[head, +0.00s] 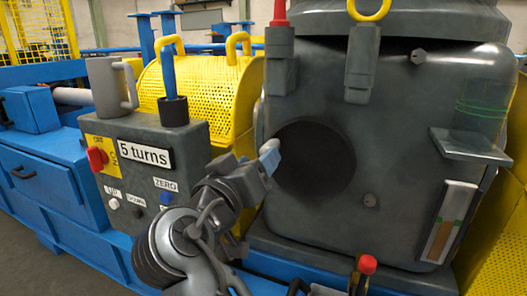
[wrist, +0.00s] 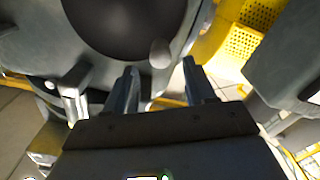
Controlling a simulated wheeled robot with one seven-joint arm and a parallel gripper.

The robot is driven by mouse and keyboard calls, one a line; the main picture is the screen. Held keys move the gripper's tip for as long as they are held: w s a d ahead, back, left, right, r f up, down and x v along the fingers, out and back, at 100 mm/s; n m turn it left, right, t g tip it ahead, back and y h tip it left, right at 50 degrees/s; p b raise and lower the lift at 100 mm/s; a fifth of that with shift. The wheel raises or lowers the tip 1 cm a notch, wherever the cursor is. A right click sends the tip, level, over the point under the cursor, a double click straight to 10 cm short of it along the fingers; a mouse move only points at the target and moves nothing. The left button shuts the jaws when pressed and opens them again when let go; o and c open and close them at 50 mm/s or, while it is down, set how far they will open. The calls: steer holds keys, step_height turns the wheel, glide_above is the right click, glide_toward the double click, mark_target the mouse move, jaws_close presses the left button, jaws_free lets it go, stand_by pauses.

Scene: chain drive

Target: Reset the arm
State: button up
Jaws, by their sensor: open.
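My gripper (head: 252,171) is in front of the grey machine housing (head: 390,135), near the left edge of its dark round opening (head: 314,158). In the wrist view my gripper (wrist: 162,78) is open, with its two fingers apart and nothing clearly held between them. A pale grey rounded knob (head: 269,154) shows just beyond the fingertips; in the wrist view the knob (wrist: 160,53) lies ahead of the gap, at the opening's edge. Whether a finger touches it cannot be told. My arm comes up from the bottom of the head view.
A grey control box (head: 190,150) marked "5 turns" stands close to the left, with a red knob (head: 97,158), a grey mug (head: 108,88) and a blue-handled lever (head: 170,75). Yellow perforated guards (head: 210,88) stand behind. A red-tipped lever (head: 367,265) stands low right.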

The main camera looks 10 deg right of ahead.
steer(key=shift+s+a, duration=0.25)
steer(key=shift+s, duration=0.15)
steer(key=s+d+f+n+y, duration=0.3)
steer(key=s+f+y, duration=0.15)
steer(key=f, duration=0.65)
steer(key=s+d+f+n+y, duration=0.25)
steer(key=s+f, duration=0.25)
steer(key=f, duration=0.5)
steer(key=s+d+f+y, duration=0.2)
steer(key=s+f, duration=0.1)
steer(key=s, duration=0.8)
steer(key=s+d+f+y, duration=0.2)
steer(key=s+f, duration=0.1)
steer(key=s, duration=0.7)
steer(key=s+d+r+m, duration=0.2)
steer(key=s+r, duration=0.2)
steer(key=s, duration=0.3)
steer(key=s+d+r+m, duration=0.1)
steer(key=s+r+m, duration=0.1)
steer(key=s+r, duration=0.4)
step_height(320, 180, up, 23)
steer(key=s+p, duration=0.1)
steer(key=p, duration=2.3)
steer(key=shift+f, duration=0.15)
steer(key=shift+d+n, duration=0.1)
steer(key=shift+n, duration=0.15)
steer(key=shift+c, duration=0.2)
